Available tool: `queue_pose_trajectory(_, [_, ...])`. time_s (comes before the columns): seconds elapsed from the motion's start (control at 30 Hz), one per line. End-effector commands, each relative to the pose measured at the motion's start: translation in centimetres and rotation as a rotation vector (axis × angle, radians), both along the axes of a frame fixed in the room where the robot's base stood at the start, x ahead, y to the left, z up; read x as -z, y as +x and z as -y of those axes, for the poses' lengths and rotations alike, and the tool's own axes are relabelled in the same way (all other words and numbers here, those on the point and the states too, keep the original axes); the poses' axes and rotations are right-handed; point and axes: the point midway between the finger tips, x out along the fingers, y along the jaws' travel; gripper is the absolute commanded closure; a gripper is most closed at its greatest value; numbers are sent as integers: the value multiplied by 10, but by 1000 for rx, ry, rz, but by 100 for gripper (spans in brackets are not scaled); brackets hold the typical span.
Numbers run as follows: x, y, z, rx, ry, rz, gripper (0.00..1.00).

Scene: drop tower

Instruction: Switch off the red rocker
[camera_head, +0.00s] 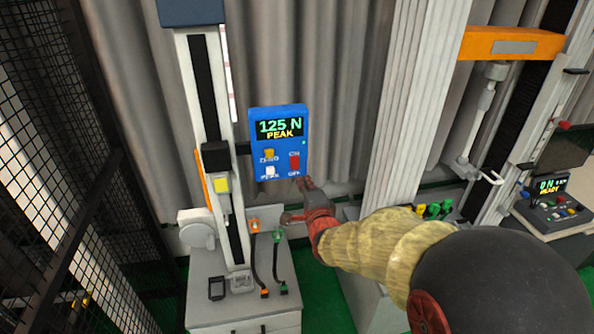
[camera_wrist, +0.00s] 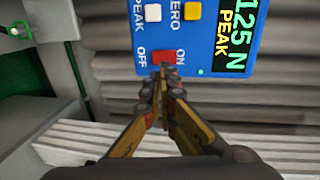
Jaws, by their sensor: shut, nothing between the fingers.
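The red rocker (camera_head: 294,162) sits at the lower right of a blue force gauge (camera_head: 278,117), between an upper ON label and a lower OFF label. The gauge display reads 125 N PEAK and is lit. My gripper (camera_head: 304,184) is just below the rocker in the head view. In the wrist view, my gripper (camera_wrist: 165,72) has its fingertips together, overlapping the near edge of the red rocker (camera_wrist: 164,57). I cannot tell whether the tips touch it. The rocker's tilt is not clear.
A yellow ZERO button (camera_head: 269,154) and a white PEAK button (camera_head: 270,171) are left of the rocker. The gauge is on a white column stand (camera_head: 205,75). A mesh fence (camera_head: 65,150) is at left. A second machine with an orange crosshead (camera_head: 512,43) is at right.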

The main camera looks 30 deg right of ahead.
Motion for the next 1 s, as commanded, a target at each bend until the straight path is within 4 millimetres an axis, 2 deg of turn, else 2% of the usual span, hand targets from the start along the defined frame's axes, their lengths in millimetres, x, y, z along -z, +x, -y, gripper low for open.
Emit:
queue_pose_trajectory(0.3, [9, 51, 15, 0, 1, -2, 100])
queue_pose_trajectory(0.5, [12, 74, 21, 0, 0, -1, 100])
queue_pose_trajectory(0.7, [14, 83, 24, 0, 0, -1, 100])
queue_pose_trajectory(1.0, [14, 84, 24, 0, 0, -1, 100])
